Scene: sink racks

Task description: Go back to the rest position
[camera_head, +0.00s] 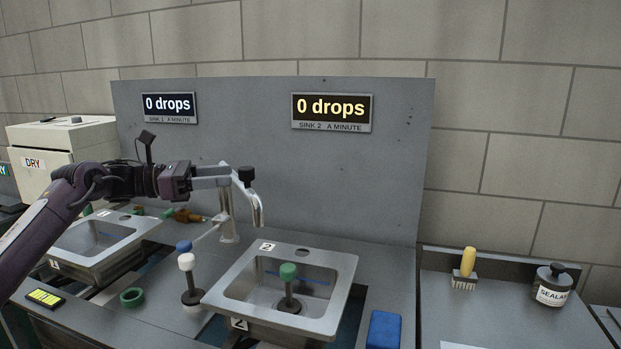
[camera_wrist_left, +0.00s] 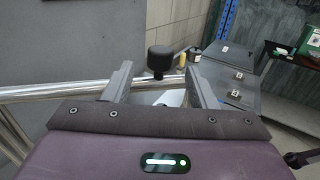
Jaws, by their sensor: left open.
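My left gripper (camera_head: 226,175) reaches in from the left above the sinks, its fingers pointing right toward the tap. It is open. A black tap knob (camera_head: 246,174) is at the fingertips. In the left wrist view the knob (camera_wrist_left: 159,58) shows between the two spread fingers (camera_wrist_left: 158,72), with gaps on both sides. I cannot tell how deep it sits between them. The metal tap (camera_head: 258,208) curves down behind sink 2 (camera_head: 335,303). The sign above sink 2 reads 0 drops (camera_head: 331,110).
Sink 1 (camera_head: 128,228) lies left under my arm. A white-topped plunger (camera_head: 187,262) stands between the sinks; a green-topped one (camera_head: 288,272) stands in sink 2. A brush (camera_head: 467,262), a sealant jar (camera_head: 552,292) and a blue block (camera_head: 384,330) are right. A grey panel (camera_head: 240,130) stands behind.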

